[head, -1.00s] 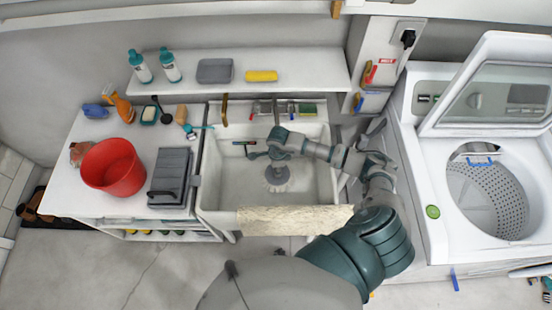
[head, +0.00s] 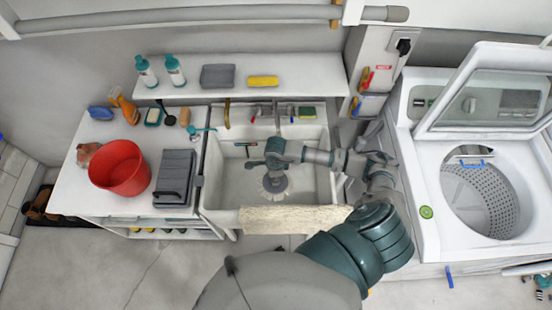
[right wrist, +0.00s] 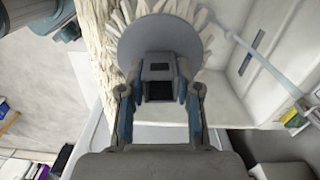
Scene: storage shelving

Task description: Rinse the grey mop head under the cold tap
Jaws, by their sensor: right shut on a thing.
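My right gripper (head: 275,163) reaches into the white sink (head: 225,200) and is shut on the mop head (head: 272,186), a grey disc with pale strands fanning out below. In the right wrist view, my right gripper (right wrist: 160,112) has its two fingers on either side of the disc's dark socket; the mop head (right wrist: 160,40) spreads out beyond. The taps (head: 278,112) are at the sink's back edge, behind the gripper. Which one is cold, and whether water runs, I cannot tell. My left gripper is not in view.
A cream cloth (head: 295,219) hangs over the sink's front edge. A red bucket (head: 120,168) and a grey case (head: 175,178) stand on the left counter. A shelf (head: 215,90) runs above the sink. An open washing machine (head: 480,200) stands at the right.

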